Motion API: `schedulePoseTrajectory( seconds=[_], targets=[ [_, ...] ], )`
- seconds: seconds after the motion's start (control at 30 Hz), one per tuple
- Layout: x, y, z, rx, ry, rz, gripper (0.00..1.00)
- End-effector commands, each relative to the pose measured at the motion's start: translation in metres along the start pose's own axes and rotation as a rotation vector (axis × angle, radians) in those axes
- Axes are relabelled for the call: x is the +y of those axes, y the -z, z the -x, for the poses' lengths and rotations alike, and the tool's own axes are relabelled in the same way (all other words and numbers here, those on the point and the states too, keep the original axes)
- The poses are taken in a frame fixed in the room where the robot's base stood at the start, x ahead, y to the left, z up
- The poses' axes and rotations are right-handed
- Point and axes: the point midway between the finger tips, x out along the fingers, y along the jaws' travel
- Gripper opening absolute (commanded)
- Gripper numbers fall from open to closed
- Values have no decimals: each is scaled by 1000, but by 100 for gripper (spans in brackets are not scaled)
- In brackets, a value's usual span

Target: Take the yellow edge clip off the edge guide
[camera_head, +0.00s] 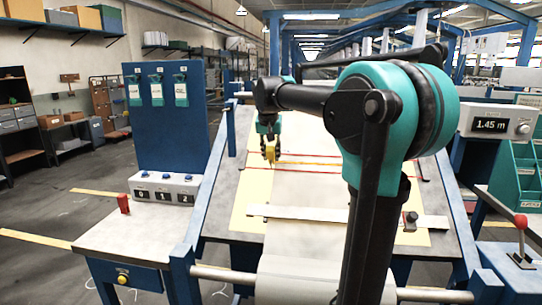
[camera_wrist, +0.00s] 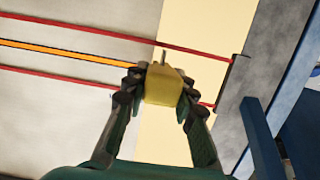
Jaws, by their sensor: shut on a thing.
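The yellow edge clip (camera_wrist: 163,86) is a small block between the two fingers of my gripper (camera_wrist: 155,98) in the wrist view. My gripper is shut on it, with one finger against each side. A thin grey pin or tab stands out at its far end. In the head view the yellow clip (camera_head: 270,153) shows under my gripper (camera_head: 269,147), over the left part of the sloped panel near the red and orange lines. I cannot clearly make out the edge guide, or whether the clip touches it.
A pale bar (camera_head: 330,212) with a dark knob (camera_head: 410,218) lies across the panel. A blue board (camera_head: 165,130) and a switch box (camera_head: 165,188) stand at the left. A display box (camera_head: 497,123) and green bins (camera_head: 513,170) stand at the right.

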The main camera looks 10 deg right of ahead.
Motion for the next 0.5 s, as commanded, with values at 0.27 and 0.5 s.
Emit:
schedulePoseTrajectory(
  seconds=[0.27,0.5],
  targets=[
    [0,0,2,0,0,0,0],
    [0,-2,8,0,0,1,0]
  ],
)
